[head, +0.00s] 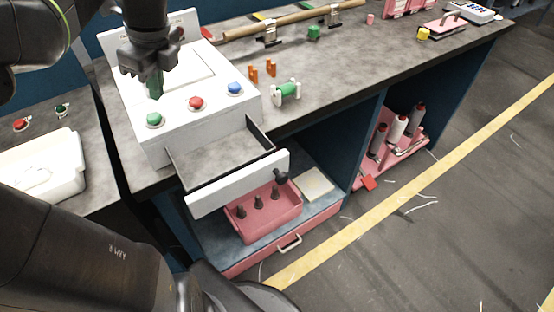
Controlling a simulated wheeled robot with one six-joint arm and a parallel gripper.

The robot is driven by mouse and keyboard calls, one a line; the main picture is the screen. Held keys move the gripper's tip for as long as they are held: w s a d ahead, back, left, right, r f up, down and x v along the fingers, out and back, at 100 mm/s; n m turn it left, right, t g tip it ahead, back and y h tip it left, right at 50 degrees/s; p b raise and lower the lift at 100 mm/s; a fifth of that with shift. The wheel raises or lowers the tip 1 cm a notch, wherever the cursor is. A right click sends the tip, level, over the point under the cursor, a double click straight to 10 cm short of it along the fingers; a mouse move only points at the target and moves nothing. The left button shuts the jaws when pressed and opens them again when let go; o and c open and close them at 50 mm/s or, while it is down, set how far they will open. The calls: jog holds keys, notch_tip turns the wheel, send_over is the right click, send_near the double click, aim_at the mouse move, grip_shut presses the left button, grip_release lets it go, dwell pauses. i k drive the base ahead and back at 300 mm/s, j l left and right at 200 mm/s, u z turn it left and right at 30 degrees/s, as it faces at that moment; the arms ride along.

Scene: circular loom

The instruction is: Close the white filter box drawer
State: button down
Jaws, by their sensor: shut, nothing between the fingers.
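The white filter box (191,114) stands on the left part of the grey worktop, with green, red and blue buttons on its sloped front. Its drawer (228,163) is pulled out well past the worktop's front edge. The drawer's white front panel (238,184) is apart from the box, and the grey inside looks empty. My gripper (154,92) is shut and empty, pointing down over the top of the box, behind the green button (155,120). It is away from the drawer front. It hides part of the box's top and back.
Below the drawer, a pink tray (263,213) with dark pegs stands on a lower shelf beside a pale pad (313,184). A green spool (286,91) and orange pieces (262,70) stand right of the box. Open floor (450,190) lies at the right.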

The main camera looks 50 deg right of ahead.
aim_at(216, 173)
jog(key=k+j+z, duration=0.1)
jog(key=z, duration=0.35)
jog(key=k+j+z, duration=0.2)
jog(key=z, duration=0.25)
jog(key=k+j+z, duration=0.15)
jog(key=z, duration=0.3)
